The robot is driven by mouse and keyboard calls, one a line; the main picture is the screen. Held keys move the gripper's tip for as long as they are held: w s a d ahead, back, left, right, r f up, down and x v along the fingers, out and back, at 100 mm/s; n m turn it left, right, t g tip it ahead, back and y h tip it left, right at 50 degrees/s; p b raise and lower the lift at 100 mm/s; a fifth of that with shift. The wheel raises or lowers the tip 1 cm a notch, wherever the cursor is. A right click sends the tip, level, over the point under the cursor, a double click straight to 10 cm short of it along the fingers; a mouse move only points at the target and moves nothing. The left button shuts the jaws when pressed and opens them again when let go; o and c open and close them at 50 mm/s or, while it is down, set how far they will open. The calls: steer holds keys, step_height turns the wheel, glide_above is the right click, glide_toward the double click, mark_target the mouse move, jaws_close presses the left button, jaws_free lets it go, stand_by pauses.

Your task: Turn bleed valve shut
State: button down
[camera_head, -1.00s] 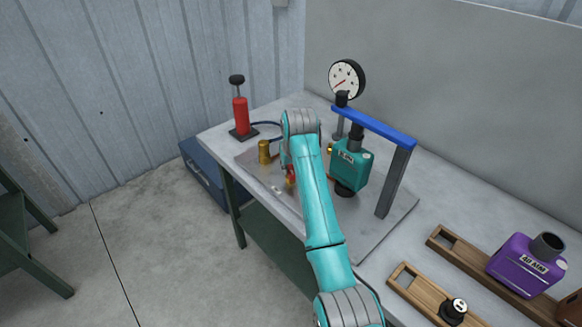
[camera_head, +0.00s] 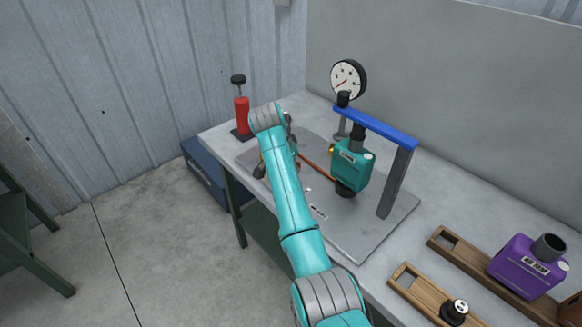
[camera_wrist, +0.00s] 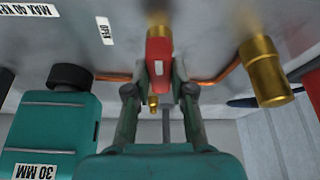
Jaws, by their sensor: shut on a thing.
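A white label reading OPEN (camera_wrist: 104,31) is on the plate, to the left of the handle. A copper pipe (camera_wrist: 116,76) runs past behind the fingers; it also shows in the head view (camera_head: 317,169). In the head view my arm covers the valve handle and most of my gripper.
A brass cylinder (camera_wrist: 265,72) stands close to the right of my gripper. A red pump (camera_head: 242,115) stands at the back left.

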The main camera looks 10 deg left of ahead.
steer(key=shift+m, duration=0.9)
steer(key=shift+g+h, duration=0.3)
steer(key=c, duration=1)
jaws_free()
steer(key=v, duration=1.2)
steer(key=shift+a, duration=0.1)
